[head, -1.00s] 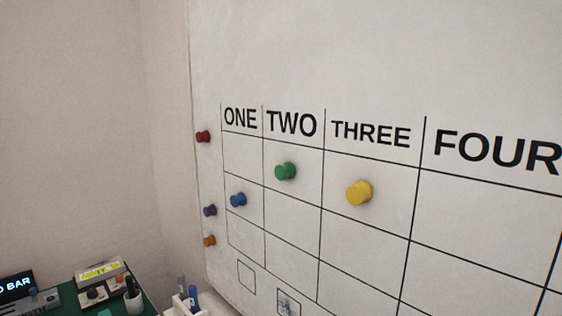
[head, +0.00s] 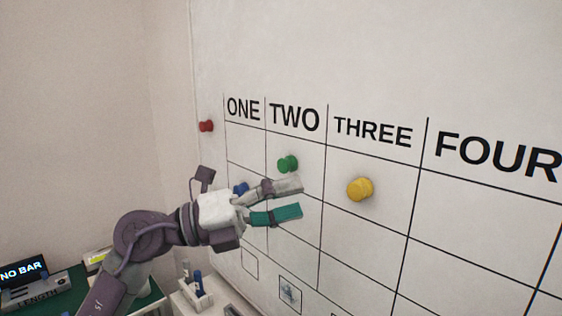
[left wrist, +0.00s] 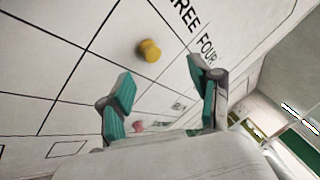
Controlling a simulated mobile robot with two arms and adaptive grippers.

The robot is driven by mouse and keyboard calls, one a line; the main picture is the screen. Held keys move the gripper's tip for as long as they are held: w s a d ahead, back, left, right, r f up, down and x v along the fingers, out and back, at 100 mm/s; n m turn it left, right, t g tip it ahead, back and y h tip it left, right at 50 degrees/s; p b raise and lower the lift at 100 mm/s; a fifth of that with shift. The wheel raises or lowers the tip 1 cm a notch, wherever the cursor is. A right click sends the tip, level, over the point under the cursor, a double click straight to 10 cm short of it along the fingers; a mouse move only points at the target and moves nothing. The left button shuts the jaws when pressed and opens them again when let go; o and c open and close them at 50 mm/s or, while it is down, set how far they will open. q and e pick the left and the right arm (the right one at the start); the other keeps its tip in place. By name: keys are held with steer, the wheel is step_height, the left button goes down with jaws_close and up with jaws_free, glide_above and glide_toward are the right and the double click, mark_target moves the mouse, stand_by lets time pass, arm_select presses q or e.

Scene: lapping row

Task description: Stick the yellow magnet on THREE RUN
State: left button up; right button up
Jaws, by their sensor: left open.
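The yellow magnet (head: 360,189) is on the whiteboard (head: 400,60), in the first row of cells under the heading THREE (head: 372,132). No label reading RUN can be made out. My left gripper (head: 300,198) is open and empty, its fingers pointing right toward the yellow magnet, with a gap between them. In the left wrist view the yellow magnet (left wrist: 149,50) shows beyond the two spread teal fingers (left wrist: 160,75), clear of both. My right gripper is not in view.
A green magnet (head: 288,164) is under TWO, just above my left fingers. A blue magnet (head: 240,188) is partly behind my gripper. A red magnet (head: 206,126) is at the board's left edge. A marker holder (head: 193,293) and a green-topped bench with devices are at lower left.

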mark_target(353, 190)
arm_select(q)
steer(key=s+r+m+t+y+p, duration=0.1)
steer(key=s+r+m+t+y, duration=0.4)
steer(key=y, duration=0.3)
steer(key=shift+n+g, duration=0.3)
steer(key=p+x, duration=0.1)
steer(key=x, duration=0.3)
steer(key=p+x, duration=0.2)
steer(key=x, duration=0.1)
steer(key=r+p+x, duration=0.1)
steer(key=p+x, duration=0.1)
steer(key=x, duration=0.2)
steer(key=shift+w+d, duration=0.35)
steer(key=shift+w, duration=0.25)
steer(key=shift+w+d+f, duration=0.2)
steer(key=shift+d+f, duration=0.15)
jaws_close()
steer(key=shift+s+a, duration=0.15)
steer(key=shift+a, duration=0.05)
